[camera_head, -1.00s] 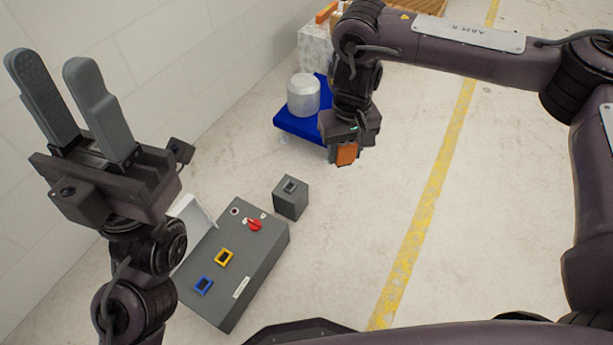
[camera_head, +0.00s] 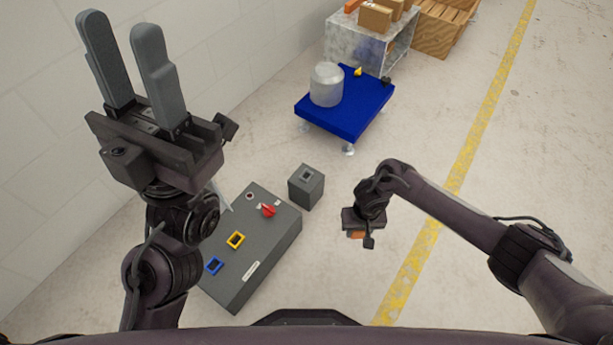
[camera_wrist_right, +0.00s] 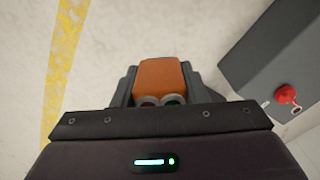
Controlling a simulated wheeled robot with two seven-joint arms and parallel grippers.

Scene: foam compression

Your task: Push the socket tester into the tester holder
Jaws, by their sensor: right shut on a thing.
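The orange socket tester (camera_head: 356,235) is held in my right gripper (camera_head: 358,231), mostly hidden under it in the head view. In the right wrist view the orange tester (camera_wrist_right: 160,76) sits between the fingers, with two round ends toward the palm. A small grey box with a dark opening on top (camera_head: 306,188), which looks like the tester holder, stands on the floor left of and beyond my right gripper. The tester is apart from it. My left gripper (camera_head: 120,25) is raised near the wall, fingers apart and empty.
A larger grey panel box (camera_head: 256,255) with a red knob (camera_head: 268,210), a yellow frame (camera_head: 236,240) and a blue frame (camera_head: 214,266) lies beside the small box. A blue cart (camera_head: 350,118) carries a silver canister (camera_head: 327,84) behind. Floor on the right is clear.

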